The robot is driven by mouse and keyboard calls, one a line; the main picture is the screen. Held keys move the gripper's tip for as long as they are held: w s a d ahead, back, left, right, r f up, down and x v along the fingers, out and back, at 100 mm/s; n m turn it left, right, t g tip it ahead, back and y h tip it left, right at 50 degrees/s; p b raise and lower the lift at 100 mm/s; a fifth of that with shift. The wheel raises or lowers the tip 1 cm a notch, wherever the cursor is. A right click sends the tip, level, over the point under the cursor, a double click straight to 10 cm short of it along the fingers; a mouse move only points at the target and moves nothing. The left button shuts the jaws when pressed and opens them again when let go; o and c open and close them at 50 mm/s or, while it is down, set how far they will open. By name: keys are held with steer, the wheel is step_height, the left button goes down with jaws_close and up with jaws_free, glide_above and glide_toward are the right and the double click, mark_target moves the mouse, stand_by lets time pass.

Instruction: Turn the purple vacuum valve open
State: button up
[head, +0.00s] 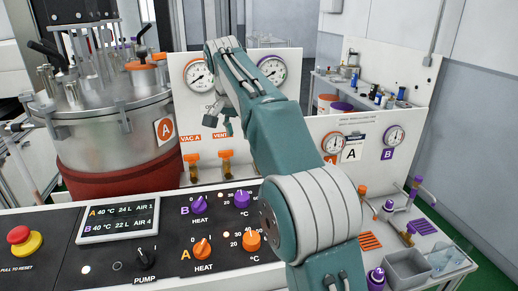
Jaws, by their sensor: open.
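No valve labelled as the purple vacuum valve shows clearly. The back panel (180,120) bears an orange VAC A label (190,138) with orange valves (191,165) below it. A purple-ringed gauge (271,68) is at its upper right, and my arm hides the panel below that gauge. Purple-topped fittings (388,206) stand on the right bench; I cannot tell whether one is the vacuum valve. My gripper (222,120) is open in front of the panel, above the orange valves, partly hidden by my forearm. Nothing shows between its fingers.
A steel vessel (105,135) with a red-brown base stands at left. The front console carries a red stop button (18,234), purple heat knob (200,205) and orange heat knob (202,248). A grey bin (408,268) and purple-capped bottle (376,279) are at lower right.

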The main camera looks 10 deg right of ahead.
steer(key=s+d+r+n+t+y, duration=0.2)
steer(key=s+d+r+n, duration=0.15)
steer(key=d+n, duration=0.35)
steer(key=shift+n, duration=0.6)
steer(key=x, duration=1.1)
steer(key=shift+w+a+r, duration=0.2)
steer(key=shift+w+a, duration=0.1)
steer(key=shift+a, duration=0.05)
